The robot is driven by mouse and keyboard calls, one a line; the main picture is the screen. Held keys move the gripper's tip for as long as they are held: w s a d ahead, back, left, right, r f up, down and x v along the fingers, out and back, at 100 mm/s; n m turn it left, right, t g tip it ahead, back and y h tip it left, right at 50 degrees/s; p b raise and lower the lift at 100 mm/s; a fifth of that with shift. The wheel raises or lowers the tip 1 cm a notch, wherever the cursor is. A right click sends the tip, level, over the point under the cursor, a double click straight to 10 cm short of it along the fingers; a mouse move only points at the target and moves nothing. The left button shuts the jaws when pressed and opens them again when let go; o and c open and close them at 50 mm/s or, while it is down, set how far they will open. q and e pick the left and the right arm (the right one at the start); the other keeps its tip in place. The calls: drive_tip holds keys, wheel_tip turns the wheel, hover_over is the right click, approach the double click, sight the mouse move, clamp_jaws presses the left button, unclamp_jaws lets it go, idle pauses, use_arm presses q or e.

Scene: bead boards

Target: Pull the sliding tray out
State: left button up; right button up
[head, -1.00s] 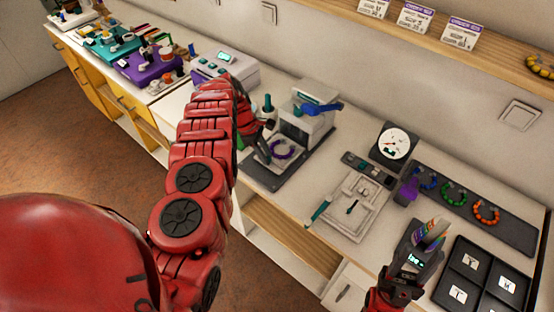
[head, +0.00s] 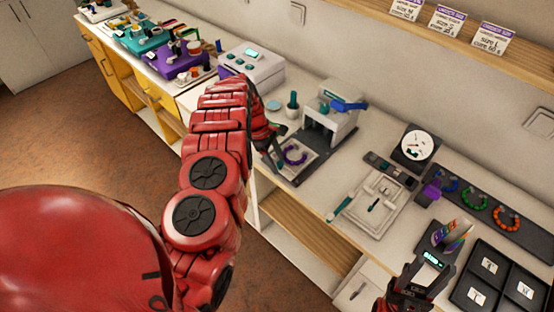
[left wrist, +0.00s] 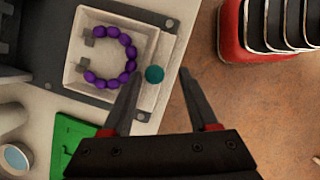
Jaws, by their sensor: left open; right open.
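The sliding tray (left wrist: 68,66) is pale and square, holding an open ring of purple beads (left wrist: 128,56). A round teal knob (left wrist: 154,74) sits at its near edge. In the head view, the purple ring (head: 295,155) is in front of the grey-white machine (head: 330,115). My left gripper (left wrist: 162,82) is open, with its fingertips on either side of the knob; I cannot tell whether they touch it. In the head view, my left gripper (head: 272,160) is beside the tray, partly hidden by my arm. My right gripper (head: 436,258) is open at the lower right.
A white tray (head: 398,212) with a teal-handled tool lies right of the machine. A green block (left wrist: 75,138) shows in the left wrist view.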

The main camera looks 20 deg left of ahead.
use_arm(q)
drive_tip(key=shift+w+r, duration=0.1)
drive_tip(key=shift+w, duration=0.05)
drive_tip(key=shift+a+r, duration=0.1)
drive_tip(key=shift+r, duration=0.2)
drive_tip(key=b+v, duration=0.2)
drive_tip(key=v, duration=1.4)
drive_tip(key=shift+r+b, duration=0.3)
drive_tip(key=shift+b, duration=0.1)
